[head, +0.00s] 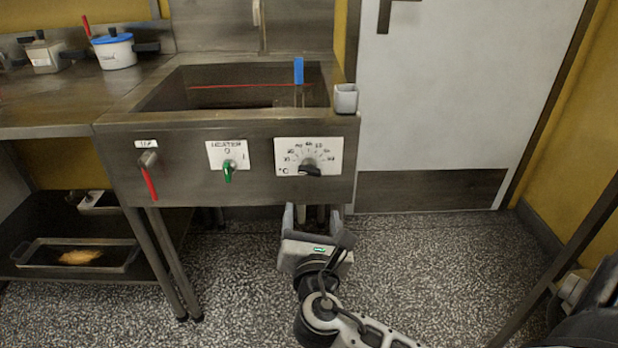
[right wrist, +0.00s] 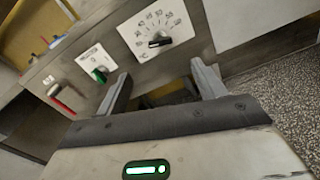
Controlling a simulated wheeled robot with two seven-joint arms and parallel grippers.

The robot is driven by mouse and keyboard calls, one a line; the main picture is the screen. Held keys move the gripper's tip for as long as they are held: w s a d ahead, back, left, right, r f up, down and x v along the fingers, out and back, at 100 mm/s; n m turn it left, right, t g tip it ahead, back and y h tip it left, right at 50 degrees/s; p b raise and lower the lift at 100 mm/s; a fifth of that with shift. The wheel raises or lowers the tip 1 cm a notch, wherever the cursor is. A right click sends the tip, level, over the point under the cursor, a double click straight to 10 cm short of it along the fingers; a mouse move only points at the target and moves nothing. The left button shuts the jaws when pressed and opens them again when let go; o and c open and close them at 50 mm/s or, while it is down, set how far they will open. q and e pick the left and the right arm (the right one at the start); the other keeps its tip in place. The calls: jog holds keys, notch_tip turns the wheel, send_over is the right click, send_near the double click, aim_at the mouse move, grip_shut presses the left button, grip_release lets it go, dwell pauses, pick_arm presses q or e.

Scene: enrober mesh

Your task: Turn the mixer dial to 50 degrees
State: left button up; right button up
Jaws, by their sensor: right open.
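The mixer dial (head: 309,168) is a dark knob on a white plate with a printed number scale and a °C mark. It sits at the right of the steel front panel. In the right wrist view the dial (right wrist: 160,42) is at top centre, beyond the fingers. My right gripper (head: 318,212) is below and in front of the panel, apart from the dial. Its two grey fingers are spread with nothing between them, as the right wrist view (right wrist: 165,85) also shows. The exact dial setting is too small to read. My left gripper is not in view.
A green knob (head: 228,170) on a white plate and a red-handled lever (head: 149,178) sit left of the dial. A grey cup (head: 346,98) is at the basin's right corner. A blue-lidded pot (head: 114,50) stands on the left counter. The speckled floor before the door is clear.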

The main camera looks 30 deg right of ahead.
aim_at(310, 173)
jog(key=b+x, duration=0.1)
jog(key=x, duration=1.3)
jog(key=shift+d+r+b, duration=0.1)
jog(key=shift+b, duration=0.2)
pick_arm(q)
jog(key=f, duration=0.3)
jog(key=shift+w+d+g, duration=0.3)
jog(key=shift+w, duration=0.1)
pick_arm(e)
jog(key=c, duration=1)
